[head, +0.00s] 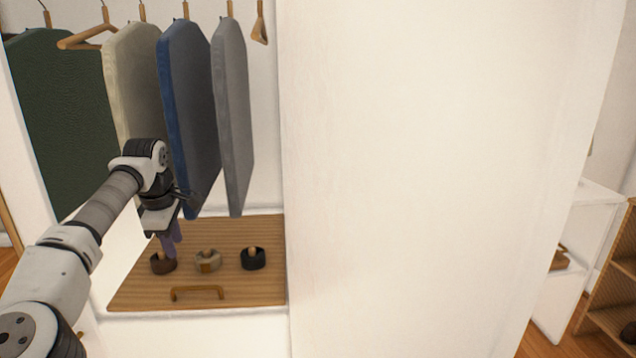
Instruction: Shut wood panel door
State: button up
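A ribbed wood panel (225,228) with a wooden bar handle (197,293) shows low in the white closet. I cannot tell whether this panel is the door; no other wood panel door shows clearly. My arm reaches in from the lower left. My gripper (171,240) is in front of the upper left part of the panel, below the hanging clothes and apart from the handle. Its fingers are small and partly hidden by the wrist, so I cannot tell if they are open or shut.
Green, cream, blue and grey garments (232,115) hang above. Brown, beige and black rolled items (253,258) show against the panel. A broad white wall (430,170) fills the middle right. White shelving (590,225) and a wooden rack (612,300) stand at the far right.

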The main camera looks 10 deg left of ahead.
aim_at(435, 152)
jog(key=k+j, duration=0.8)
